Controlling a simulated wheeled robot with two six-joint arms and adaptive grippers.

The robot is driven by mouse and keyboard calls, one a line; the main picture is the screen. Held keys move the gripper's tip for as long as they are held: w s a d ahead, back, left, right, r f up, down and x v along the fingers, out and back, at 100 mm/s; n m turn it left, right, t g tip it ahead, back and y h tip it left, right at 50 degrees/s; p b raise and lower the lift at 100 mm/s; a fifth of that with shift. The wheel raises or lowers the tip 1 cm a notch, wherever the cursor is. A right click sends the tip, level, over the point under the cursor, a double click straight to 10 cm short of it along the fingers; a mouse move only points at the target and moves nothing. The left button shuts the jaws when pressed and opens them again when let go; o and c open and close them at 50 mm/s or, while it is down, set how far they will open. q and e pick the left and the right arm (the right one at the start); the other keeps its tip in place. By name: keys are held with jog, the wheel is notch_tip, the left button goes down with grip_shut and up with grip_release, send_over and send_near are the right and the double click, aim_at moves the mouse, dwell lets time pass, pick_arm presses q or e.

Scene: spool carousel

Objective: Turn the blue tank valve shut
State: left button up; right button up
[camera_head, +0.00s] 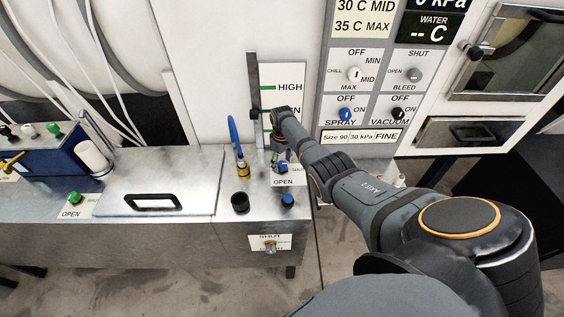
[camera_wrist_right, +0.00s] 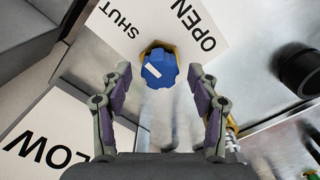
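A blue valve knob (camera_head: 283,168) sits on the metal tank top beside a card marked OPEN and SHUT. In the right wrist view the blue knob (camera_wrist_right: 160,68) is ribbed and has a white mark, on a brass base. The word SHUT is at its upper left and OPEN at its upper right. My right gripper (camera_head: 281,153) is just above the knob in the head view. In the wrist view my right gripper (camera_wrist_right: 160,82) is open, its fingers on either side of the knob with gaps. Contact is not visible. My left gripper is not in view.
A blue-handled brass valve (camera_head: 238,148) stands left of the knob, with a black cap (camera_head: 240,203) and another blue knob (camera_head: 288,199) in front. A level gauge (camera_head: 281,88) stands behind. A control panel (camera_head: 360,100) is at the right. A lid (camera_head: 160,180) lies left.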

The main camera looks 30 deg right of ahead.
aim_at(282, 164)
notch_tip(282, 164, up, 12)
dwell(0.6)
jog(key=shift+f, duration=0.1)
